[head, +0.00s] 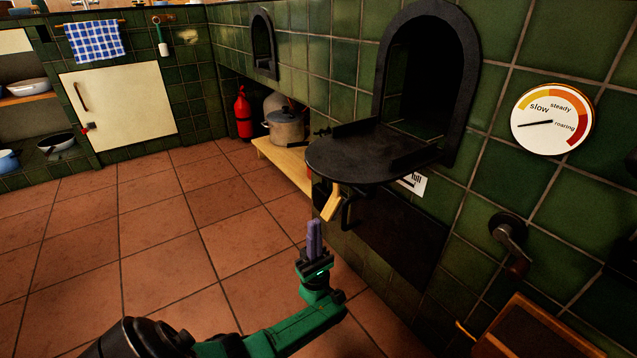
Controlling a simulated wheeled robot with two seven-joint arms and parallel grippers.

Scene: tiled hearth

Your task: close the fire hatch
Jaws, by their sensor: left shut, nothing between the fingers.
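The fire hatch (365,158) is a black arched door folded down. It lies about level in front of the dark arched opening (412,75) in the green tiled wall. A pale wooden handle (331,204) hangs below its near edge. My left gripper (314,228) is shut and empty, its fingers pointing up. My right gripper is not in view.
A dial (552,120) on the wall has its needle near "slow". A crank (508,232) sticks out below it, above a wooden-edged item (535,330). A pot (286,128) stands on a low wooden shelf (283,165) behind the hatch. The tiled floor (150,240) at left is clear.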

